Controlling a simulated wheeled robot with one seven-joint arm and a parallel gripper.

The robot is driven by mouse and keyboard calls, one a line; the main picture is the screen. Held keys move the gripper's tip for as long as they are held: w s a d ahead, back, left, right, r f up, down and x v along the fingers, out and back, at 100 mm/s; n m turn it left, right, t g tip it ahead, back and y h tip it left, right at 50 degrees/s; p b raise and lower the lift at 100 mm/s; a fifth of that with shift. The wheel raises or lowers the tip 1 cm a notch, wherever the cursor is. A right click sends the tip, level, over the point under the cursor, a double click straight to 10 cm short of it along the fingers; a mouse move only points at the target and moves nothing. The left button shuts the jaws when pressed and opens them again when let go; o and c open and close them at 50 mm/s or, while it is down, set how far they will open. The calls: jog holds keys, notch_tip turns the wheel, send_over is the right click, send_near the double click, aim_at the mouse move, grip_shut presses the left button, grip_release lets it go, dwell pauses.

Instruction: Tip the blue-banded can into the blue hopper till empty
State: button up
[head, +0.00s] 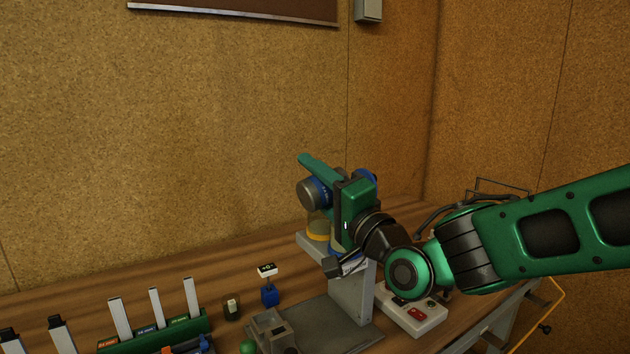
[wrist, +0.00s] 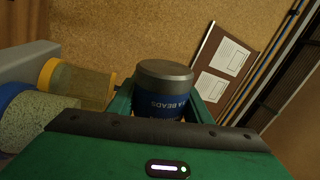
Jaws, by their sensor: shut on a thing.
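The blue-banded can (head: 308,194) is grey with a blue band and lies tipped well over on its side in my gripper (head: 322,180). In the wrist view the can (wrist: 163,75) sits between the two green fingers (wrist: 158,102), its plain grey end showing and its lettering upside down. The can's other end is hidden. A blue rounded part (head: 367,178) shows just behind my gripper; I cannot tell whether it is the blue hopper. Whether beads are flowing out is hidden.
A yellow-banded clear jar (wrist: 78,84) and a blue-banded jar of pale grains (wrist: 30,115) stand beside the can. A green rack (head: 155,335), a small blue block with a sign (head: 269,295) and a white button box (head: 411,314) are on the bench.

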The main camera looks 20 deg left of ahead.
jog(key=r+n+g, duration=0.1)
jog(key=n, duration=0.4)
jog(key=w+d+r+n+g, duration=0.1)
jog(key=n+g, duration=0.1)
jog(key=n, duration=0.4)
jog(key=w+d+r+n+g, duration=0.1)
jog(key=r+n, duration=0.1)
jog(key=n, duration=0.4)
jog(key=shift+w+r+g, duration=0.1)
jog(key=shift+g, duration=0.3)
